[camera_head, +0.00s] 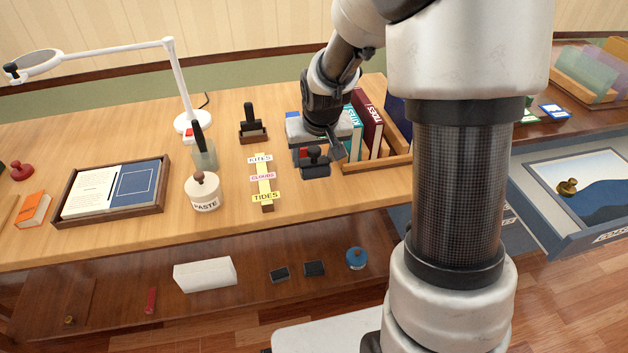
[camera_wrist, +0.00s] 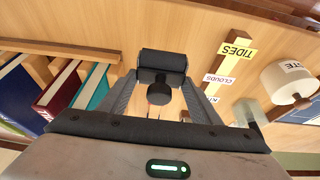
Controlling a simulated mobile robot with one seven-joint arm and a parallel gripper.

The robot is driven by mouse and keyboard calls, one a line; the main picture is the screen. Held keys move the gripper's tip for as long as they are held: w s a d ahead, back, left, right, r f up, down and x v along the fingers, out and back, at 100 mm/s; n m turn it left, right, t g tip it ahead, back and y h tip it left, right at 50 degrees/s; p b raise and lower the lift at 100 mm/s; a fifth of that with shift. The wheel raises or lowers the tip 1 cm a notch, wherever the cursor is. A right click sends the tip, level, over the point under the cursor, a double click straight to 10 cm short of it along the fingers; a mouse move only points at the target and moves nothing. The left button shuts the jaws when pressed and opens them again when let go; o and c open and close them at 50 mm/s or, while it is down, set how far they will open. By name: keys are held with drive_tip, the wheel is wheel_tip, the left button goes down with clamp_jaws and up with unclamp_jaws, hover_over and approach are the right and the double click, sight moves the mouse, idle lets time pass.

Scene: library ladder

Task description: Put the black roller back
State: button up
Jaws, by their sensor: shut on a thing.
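The black roller (camera_head: 316,163) has a dark knob on top and shows below my gripper (camera_head: 322,150), in front of the upright books. In the wrist view the roller (camera_wrist: 163,63) sits between the two fingers of my gripper (camera_wrist: 161,92), which are shut on it. Its knob points toward the camera. I cannot tell whether it touches the tabletop or hangs just above it.
A strip with labels (camera_head: 263,182), a paste jar (camera_head: 203,192), a framed tray (camera_head: 112,188) and a magnifier lamp (camera_head: 178,85) stand to the left. Books (camera_head: 370,125) in a wooden rack stand close on the right. A shelf below holds a white box (camera_head: 205,274) and small items.

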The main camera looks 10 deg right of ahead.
sight(314, 172)
drive_tip(key=shift+f+b, duration=0.5)
drive_tip(key=shift+f, duration=2.05)
drive_tip(key=shift+f, duration=0.15)
drive_tip(key=shift+f, duration=0.15)
drive_tip(key=o, duration=1)
drive_tip(key=shift+r, duration=0.2)
